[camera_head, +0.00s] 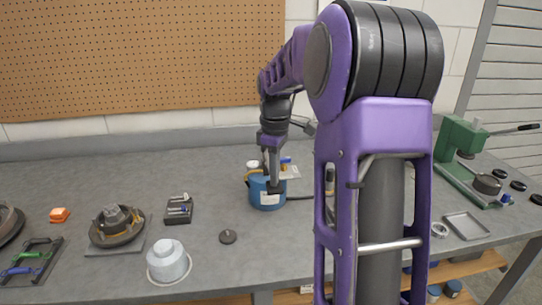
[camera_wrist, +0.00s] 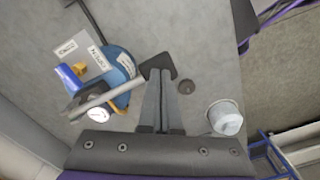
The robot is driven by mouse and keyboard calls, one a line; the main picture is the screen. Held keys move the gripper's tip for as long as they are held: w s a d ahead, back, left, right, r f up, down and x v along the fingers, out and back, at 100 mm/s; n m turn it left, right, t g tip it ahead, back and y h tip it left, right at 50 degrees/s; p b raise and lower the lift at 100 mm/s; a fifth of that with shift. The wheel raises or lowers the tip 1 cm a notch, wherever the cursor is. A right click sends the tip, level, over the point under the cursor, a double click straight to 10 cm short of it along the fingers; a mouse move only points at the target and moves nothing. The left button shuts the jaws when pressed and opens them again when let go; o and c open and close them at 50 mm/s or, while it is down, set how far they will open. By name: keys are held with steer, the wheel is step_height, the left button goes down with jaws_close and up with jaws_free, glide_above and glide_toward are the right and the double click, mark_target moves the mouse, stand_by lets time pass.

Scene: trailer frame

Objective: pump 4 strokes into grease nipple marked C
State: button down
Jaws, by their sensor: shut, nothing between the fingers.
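A blue round pump pot (camera_head: 266,196) with a white label stands on the bench at the centre. A black pad (camera_wrist: 160,66) lies at the lever's right end. My gripper (camera_wrist: 160,77) is shut and empty, its tips at the pad; I cannot tell if they touch it. In the head view my gripper (camera_head: 273,186) is in front of the pot. I cannot make out a nipple marked C; labels are unreadable.
A white-grey lidded canister (camera_head: 168,262), a black disc (camera_head: 228,237), a small dark tray (camera_head: 178,210), a round hub (camera_head: 118,225) and an orange block (camera_head: 59,215) lie left. A green press (camera_head: 460,150) and flat tray (camera_head: 466,226) are right. My arm hides bench right of the pot.

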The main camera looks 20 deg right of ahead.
steer(key=shift+r, duration=0.1)
steer(key=r+p, duration=0.3)
steer(key=w+r+p, duration=0.1)
steer(key=r+p, duration=0.2)
steer(key=p, duration=0.1)
steer(key=shift+w+d+r, duration=0.15)
steer(key=shift+d+r, duration=0.05)
steer(key=shift+r, duration=0.1)
steer(key=shift+f, duration=0.15)
stand_by(0.3)
steer(key=shift+s+a+f+b, duration=0.1)
steer(key=shift+s+f+b, duration=0.1)
steer(key=shift+f+b, duration=0.3)
steer(key=shift+s+f+b, duration=0.15)
steer(key=shift+f+b, duration=0.15)
steer(key=shift+f, duration=0.35)
steer(key=shift+s+f+b, duration=0.15)
steer(key=shift+f+b, duration=0.55)
steer(key=shift+f, duration=0.5)
